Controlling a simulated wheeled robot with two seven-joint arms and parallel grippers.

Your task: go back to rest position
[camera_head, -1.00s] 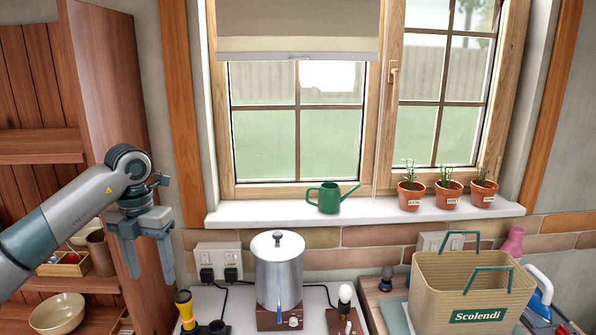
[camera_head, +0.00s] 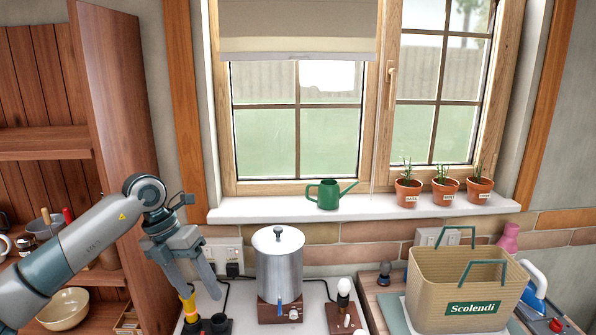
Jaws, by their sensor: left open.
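My left gripper (camera_head: 191,282) is at the lower left, its arm coming in from the left edge. Its two fingers point down and to the right, apart, with nothing held between them. It hangs in front of the wooden cabinet's edge, just left of the silver pot (camera_head: 279,262), and partly covers a yellow-handled item (camera_head: 188,304) on the white counter. Whether it touches that item I cannot tell. My right gripper does not show.
A wooden cabinet (camera_head: 118,110) with a bowl (camera_head: 63,309) stands at left. A green watering can (camera_head: 328,194) and potted plants (camera_head: 445,191) stand on the windowsill (camera_head: 270,211). A beige Scolendi basket (camera_head: 433,296) stands at lower right.

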